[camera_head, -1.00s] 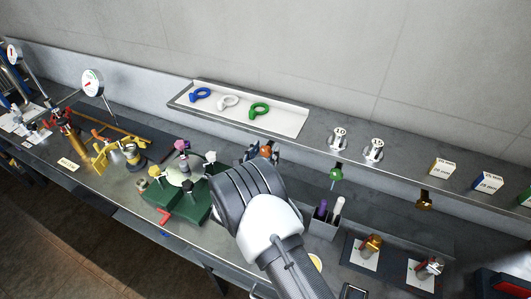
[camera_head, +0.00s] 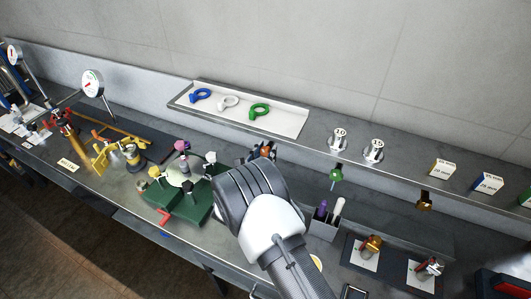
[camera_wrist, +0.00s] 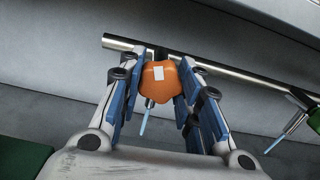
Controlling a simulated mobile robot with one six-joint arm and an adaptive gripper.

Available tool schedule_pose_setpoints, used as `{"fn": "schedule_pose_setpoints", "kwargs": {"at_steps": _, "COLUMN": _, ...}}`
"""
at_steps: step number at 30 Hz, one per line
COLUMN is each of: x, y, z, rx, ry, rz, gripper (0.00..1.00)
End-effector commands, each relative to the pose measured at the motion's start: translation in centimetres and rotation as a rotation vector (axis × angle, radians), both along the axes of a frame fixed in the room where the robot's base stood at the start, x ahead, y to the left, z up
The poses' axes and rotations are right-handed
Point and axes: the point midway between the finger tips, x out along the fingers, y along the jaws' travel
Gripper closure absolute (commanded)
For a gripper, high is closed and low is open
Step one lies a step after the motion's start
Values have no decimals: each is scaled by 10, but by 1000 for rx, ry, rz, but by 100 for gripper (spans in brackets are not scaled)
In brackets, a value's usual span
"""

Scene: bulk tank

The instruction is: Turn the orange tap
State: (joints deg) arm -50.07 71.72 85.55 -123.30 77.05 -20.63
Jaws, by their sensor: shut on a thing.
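The orange tap (camera_wrist: 158,78) sits at the front of a metal pipe in the wrist view. It has a faceted orange knob with a small white patch, and a pale blue spout or stream shows below it. My gripper (camera_wrist: 160,92) has its blue-padded fingers on both sides of the knob, closed on it. In the head view my wrist hides most of the tap, and only a bit of orange (camera_head: 267,150) shows at the fingertips.
A green tap (camera_head: 336,175) and a brown tap (camera_head: 424,202) are along the ledge to the right. A pen holder (camera_head: 323,229) stands close right of my wrist. A green stand with several knobs (camera_head: 196,207) is close left. A tray (camera_head: 287,124) lies behind.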

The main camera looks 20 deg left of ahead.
Motion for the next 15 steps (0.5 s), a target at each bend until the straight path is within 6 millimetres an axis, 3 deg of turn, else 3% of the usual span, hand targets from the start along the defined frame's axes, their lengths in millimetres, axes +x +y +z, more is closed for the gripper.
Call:
{"fn": "schedule_pose_setpoints", "kwargs": {"at_steps": 5, "x": 0, "y": 0, "z": -1, "rx": 20, "ry": -3, "rz": -1, "gripper": 92}}
{"fn": "schedule_pose_setpoints", "kwargs": {"at_steps": 15, "x": 0, "y": 0, "z": -3, "rx": 304, "ry": -26, "rz": 0, "gripper": 92}}
